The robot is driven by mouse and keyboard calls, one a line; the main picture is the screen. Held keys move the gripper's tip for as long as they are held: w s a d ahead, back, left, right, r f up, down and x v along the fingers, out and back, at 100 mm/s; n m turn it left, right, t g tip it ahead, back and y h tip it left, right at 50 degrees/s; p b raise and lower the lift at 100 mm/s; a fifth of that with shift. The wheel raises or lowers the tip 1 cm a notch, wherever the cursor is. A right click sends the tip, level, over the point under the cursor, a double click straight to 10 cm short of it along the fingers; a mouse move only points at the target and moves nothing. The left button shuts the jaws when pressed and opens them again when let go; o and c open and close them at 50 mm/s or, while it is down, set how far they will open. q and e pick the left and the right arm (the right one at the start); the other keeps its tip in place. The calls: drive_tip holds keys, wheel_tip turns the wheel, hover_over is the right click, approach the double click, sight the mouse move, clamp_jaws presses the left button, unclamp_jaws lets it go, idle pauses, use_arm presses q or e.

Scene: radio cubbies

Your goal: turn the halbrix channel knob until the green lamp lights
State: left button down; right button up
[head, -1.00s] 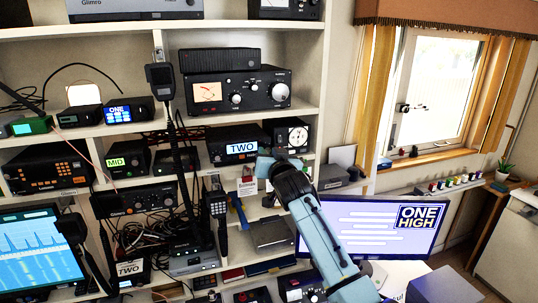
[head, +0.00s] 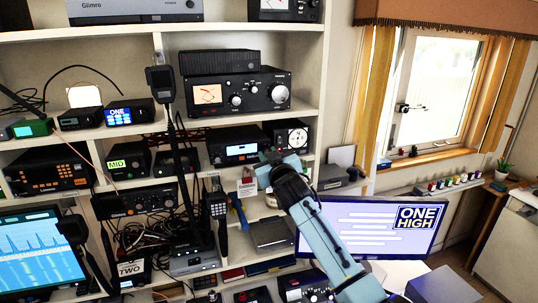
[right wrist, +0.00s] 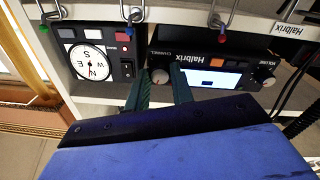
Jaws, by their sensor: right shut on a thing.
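The channel knob (right wrist: 160,73) is at the left of that display. My right gripper (right wrist: 161,81) is shut on it, one dark green finger on each side. In the head view the right arm comes up from below and my right gripper (head: 265,162) covers the radio's right end. I see no lit green lamp on the radio. My left gripper is not in view.
A compass-like dial unit (right wrist: 93,62) stands just left of the radio in the right wrist view. Hooks with coloured tips (right wrist: 215,20) hang above. A monitor (head: 350,228) showing "ONE HIGH" stands below the window. Other radios crowd the shelves.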

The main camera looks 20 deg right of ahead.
drive_tip(key=shift+n, duration=1.7)
drive_tip(key=o, duration=1)
drive_tip(key=s, duration=0.4)
drive_tip(key=s+b, duration=0.1)
drive_tip(key=s, duration=0.8)
drive_tip(key=shift+s+f, duration=0.2)
drive_tip(key=shift+f, duration=0.05)
